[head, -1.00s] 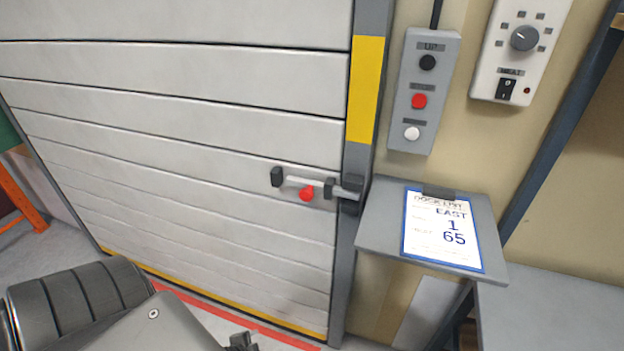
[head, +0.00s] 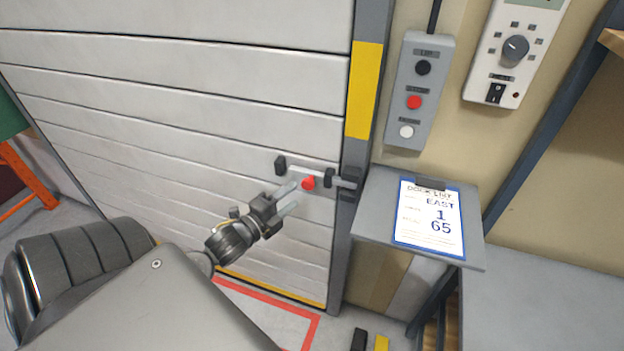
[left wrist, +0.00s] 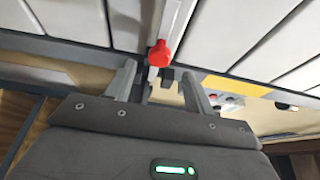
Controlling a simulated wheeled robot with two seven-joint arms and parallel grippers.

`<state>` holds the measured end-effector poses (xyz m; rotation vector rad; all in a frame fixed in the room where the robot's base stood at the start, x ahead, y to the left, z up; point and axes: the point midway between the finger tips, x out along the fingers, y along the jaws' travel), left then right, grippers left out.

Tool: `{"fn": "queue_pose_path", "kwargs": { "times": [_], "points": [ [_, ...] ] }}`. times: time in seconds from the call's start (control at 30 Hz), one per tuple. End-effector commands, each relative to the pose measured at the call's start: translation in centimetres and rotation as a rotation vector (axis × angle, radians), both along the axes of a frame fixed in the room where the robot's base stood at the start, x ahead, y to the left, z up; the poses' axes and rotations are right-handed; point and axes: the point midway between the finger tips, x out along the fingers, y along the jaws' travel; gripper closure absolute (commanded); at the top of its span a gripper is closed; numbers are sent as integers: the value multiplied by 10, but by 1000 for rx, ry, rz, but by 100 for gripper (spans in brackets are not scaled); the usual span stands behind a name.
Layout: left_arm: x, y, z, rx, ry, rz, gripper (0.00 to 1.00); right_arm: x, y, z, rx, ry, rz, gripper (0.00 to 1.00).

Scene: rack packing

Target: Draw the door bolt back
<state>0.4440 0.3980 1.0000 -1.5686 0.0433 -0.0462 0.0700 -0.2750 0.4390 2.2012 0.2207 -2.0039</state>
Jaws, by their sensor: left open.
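The door bolt (head: 341,183) is a grey bar lying across dark brackets on the white slatted door (head: 200,110). Its right end reaches into a dark keeper on the grey door post. A red knob (head: 308,183) sits on the bar between the brackets. My left gripper (head: 291,196) is open just left of and below the knob, its fingers pointing towards it. In the left wrist view the red knob (left wrist: 159,54) shows ahead of and between the two spread fingers (left wrist: 158,84), with nothing held. My right gripper is not in view.
Right of the post, a control box (head: 421,92) with several buttons and a dial panel (head: 510,55) hang on the wall. A grey shelf (head: 366,222) with a clipboard (head: 430,217) juts out beside the bolt. A grey bench (head: 540,310) stands at lower right.

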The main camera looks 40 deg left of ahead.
Motion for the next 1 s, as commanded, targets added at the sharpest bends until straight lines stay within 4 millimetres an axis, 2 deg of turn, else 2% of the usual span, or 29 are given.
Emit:
{"fn": "queue_pose_path", "kwargs": {
  "times": [0.3,0.5,0.9,1.0],
  "points": [
    [58,-3,4,-2,-1,2,47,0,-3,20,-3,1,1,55],
    [82,-5,2,-2,0,0,47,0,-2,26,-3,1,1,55],
    [89,-5,0,-2,1,0,47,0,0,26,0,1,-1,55],
    [89,-5,0,-2,1,0,58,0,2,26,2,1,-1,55]
  ]
}}
